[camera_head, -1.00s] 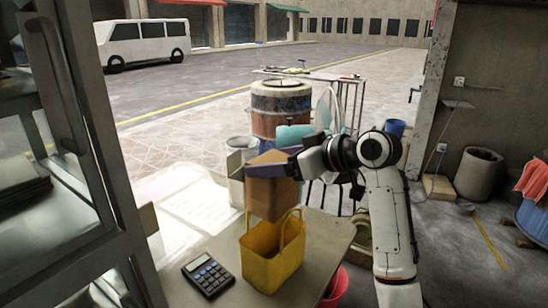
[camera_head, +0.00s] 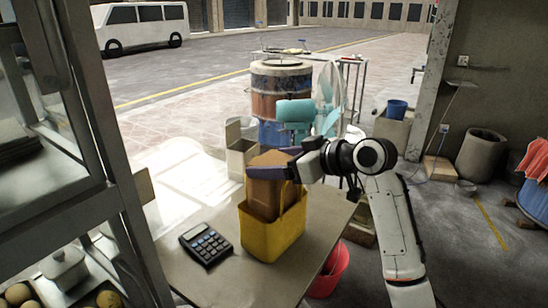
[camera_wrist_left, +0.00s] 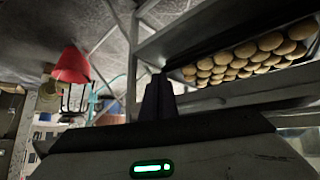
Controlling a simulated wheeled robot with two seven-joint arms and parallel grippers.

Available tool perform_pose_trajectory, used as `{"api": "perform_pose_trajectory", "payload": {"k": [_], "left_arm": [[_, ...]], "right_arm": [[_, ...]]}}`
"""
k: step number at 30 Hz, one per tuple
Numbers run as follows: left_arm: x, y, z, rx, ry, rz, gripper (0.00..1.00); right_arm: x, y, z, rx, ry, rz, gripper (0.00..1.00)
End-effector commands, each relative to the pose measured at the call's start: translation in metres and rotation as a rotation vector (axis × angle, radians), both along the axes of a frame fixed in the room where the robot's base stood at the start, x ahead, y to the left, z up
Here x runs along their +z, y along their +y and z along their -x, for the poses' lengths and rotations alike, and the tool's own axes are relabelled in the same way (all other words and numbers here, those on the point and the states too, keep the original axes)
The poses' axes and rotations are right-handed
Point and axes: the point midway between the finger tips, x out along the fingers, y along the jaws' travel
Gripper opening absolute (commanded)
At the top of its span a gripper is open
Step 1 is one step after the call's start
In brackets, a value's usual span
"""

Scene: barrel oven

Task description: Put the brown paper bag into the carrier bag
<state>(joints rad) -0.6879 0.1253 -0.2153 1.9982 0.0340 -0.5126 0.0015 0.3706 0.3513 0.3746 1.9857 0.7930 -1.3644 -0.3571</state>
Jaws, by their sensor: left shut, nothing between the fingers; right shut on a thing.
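The brown paper bag (camera_head: 266,196) is upright in the head view, with its lower part inside the yellow carrier bag (camera_head: 272,237) and hidden by its front wall. The carrier bag stands on the table (camera_head: 190,270). My right gripper (camera_head: 283,173) is shut on the upper part of the paper bag, above the carrier bag's rim. My left gripper is out of the head view. In the left wrist view its dark fingers (camera_wrist_left: 158,98) are shut with nothing between them, near metal shelving.
A black calculator (camera_head: 206,244) lies on the table left of the carrier bag. A red bucket (camera_head: 330,272) is below the table's right edge. A glass-fronted cabinet (camera_head: 60,110) stands at left. Trays of round buns (camera_wrist_left: 240,60) show in the left wrist view.

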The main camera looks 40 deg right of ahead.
Motion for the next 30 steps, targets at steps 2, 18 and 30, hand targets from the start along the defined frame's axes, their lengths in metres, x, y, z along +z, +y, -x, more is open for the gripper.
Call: {"api": "perform_pose_trajectory", "payload": {"k": [2,18,30], "left_arm": [[-0.004,-0.001,-0.002,0.000,-0.008,0.004,0.00],[-0.019,-0.001,-0.002,-0.002,-0.011,0.011,0.00],[-0.019,0.000,0.001,-0.002,-0.006,0.010,0.00]], "right_arm": [[-0.012,0.000,0.000,0.001,0.002,0.000,0.46],[-0.048,0.000,0.000,0.000,0.000,0.001,0.46],[-0.049,0.000,0.000,0.000,-0.001,0.001,0.86]]}}
